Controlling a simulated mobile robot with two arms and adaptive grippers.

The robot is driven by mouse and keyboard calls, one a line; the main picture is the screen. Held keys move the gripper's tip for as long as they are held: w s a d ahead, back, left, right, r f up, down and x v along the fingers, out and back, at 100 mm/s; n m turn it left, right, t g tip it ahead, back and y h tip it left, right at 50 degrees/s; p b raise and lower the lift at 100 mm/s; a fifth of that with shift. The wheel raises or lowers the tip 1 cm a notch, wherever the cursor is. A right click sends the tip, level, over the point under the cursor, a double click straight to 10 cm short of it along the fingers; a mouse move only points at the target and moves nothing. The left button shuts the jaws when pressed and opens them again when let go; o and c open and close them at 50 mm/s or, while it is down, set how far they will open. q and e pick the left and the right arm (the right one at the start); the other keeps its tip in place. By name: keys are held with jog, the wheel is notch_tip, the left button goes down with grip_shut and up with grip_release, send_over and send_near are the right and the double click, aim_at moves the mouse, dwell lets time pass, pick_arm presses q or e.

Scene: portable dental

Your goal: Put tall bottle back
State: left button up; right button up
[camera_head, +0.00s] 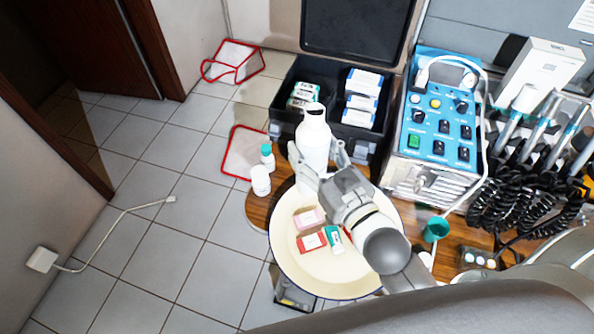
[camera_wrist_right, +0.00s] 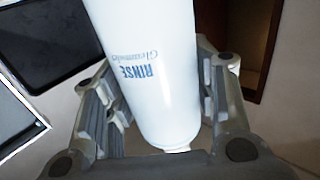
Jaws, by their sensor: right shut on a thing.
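The tall bottle (camera_head: 314,138) is white, with blue "RINSE" lettering that shows in the right wrist view (camera_wrist_right: 152,75). My right gripper (camera_head: 319,168) is shut on the bottle, with a finger on each side of its body. The bottle stands out in front of the black case, over the near edge of the case in the head view. Its base is partly hidden by the gripper in the head view. My left gripper is not in view.
An open black case (camera_head: 283,117) holds several small boxes. A round cream tray (camera_head: 290,268) carries small red, pink and green boxes. Two small white bottles (camera_head: 261,181) stand left of the gripper. A blue control unit (camera_head: 432,125) and coiled black cords stand to the right.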

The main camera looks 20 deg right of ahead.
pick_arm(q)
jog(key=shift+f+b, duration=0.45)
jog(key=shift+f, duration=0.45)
pick_arm(e)
jog(key=w+d+f+n+y, duration=0.1)
jog(key=w+d+f, duration=0.1)
jog(key=w+f, duration=1.3)
jog(key=shift+w+d+y, duration=0.3)
jog(key=shift+w+d, duration=0.1)
jog(key=shift+f, duration=0.15)
jog(key=o, duration=1.2)
jog(key=shift+c, duration=0.2)
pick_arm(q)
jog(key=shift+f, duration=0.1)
